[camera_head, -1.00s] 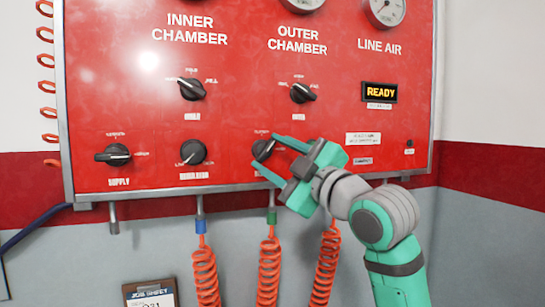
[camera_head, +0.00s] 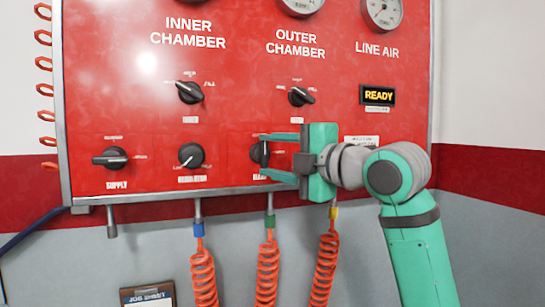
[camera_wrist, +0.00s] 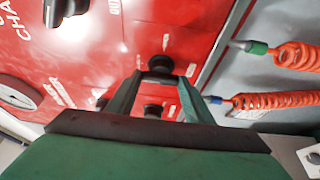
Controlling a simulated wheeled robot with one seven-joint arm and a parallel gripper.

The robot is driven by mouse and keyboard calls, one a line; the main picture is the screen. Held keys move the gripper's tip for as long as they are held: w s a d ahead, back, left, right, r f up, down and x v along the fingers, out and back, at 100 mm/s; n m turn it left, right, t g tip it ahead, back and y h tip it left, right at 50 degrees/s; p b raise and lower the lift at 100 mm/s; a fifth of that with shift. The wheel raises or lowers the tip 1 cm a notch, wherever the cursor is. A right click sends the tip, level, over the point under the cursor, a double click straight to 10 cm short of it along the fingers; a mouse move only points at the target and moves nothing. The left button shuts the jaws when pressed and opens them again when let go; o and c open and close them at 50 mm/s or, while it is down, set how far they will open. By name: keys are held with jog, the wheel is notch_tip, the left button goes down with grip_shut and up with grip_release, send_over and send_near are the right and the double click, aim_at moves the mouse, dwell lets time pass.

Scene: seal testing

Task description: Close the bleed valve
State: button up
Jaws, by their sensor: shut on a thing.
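The bleed valve is a black rotary knob (camera_head: 257,153) in the lower row of the red panel, under the outer chamber column. My gripper (camera_head: 264,155) reaches it from the right, one finger above and one below, and is shut on it. Its label, partly hidden by my gripper, starts "BLEE". The knob's handle appears close to upright, but my fingers partly cover its marks. In the wrist view the knob (camera_wrist: 160,65) shows at the tips of my fingers (camera_wrist: 160,78).
The regulator knob (camera_head: 190,156) and supply knob (camera_head: 110,158) sit to the left. The outer chamber selector (camera_head: 300,96) is above. A lit display (camera_head: 378,95) reads READY. Orange coiled hoses (camera_head: 268,270) hang below the panel, with a job sheet clipboard (camera_head: 148,297) lower left.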

dwell(0.4)
jog(key=o, duration=1)
jog(key=shift+o, duration=0.2)
jog(key=v, duration=1)
jog(key=shift+s+d, duration=0.15)
jog(key=shift+s, duration=0.1)
